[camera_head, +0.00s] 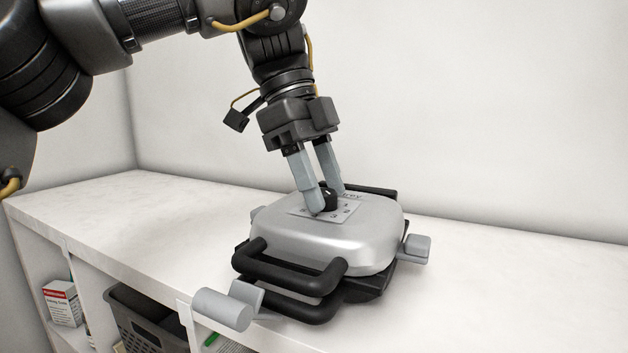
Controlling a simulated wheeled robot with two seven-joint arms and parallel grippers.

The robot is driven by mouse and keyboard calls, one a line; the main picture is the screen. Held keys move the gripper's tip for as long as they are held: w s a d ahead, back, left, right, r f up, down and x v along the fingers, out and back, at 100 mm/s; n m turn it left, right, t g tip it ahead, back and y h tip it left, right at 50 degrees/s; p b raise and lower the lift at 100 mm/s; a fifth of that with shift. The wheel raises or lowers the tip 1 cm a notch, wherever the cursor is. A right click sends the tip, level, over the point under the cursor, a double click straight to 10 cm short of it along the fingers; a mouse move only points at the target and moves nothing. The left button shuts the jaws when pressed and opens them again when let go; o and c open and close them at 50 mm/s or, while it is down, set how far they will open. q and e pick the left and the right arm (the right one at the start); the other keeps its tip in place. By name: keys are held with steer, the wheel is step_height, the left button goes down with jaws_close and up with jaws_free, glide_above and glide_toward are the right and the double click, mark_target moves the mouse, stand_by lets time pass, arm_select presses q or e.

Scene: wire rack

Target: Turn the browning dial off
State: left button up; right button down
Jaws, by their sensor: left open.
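The browning dial (329,198) is a small black knob on a pale numbered plate on the lid of a silver appliance with black handles (320,236). My left gripper (328,200) points down at the dial, its two grey fingers apart on either side of the knob. Its fingertips are at the level of the plate. Whether the fingers touch the knob cannot be told. The fingers partly cover the dial and some of the numbers, so the dial's setting is hard to read. The right gripper is not in view.
The appliance stands on a white shelf top (150,225) against white walls. A grey cylindrical part (222,308) sticks out at its front left and another grey part (417,248) at its right. Below are a dark basket (145,320) and a small box (62,303).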

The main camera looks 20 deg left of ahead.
arm_select(q)
steer(key=c, duration=1)
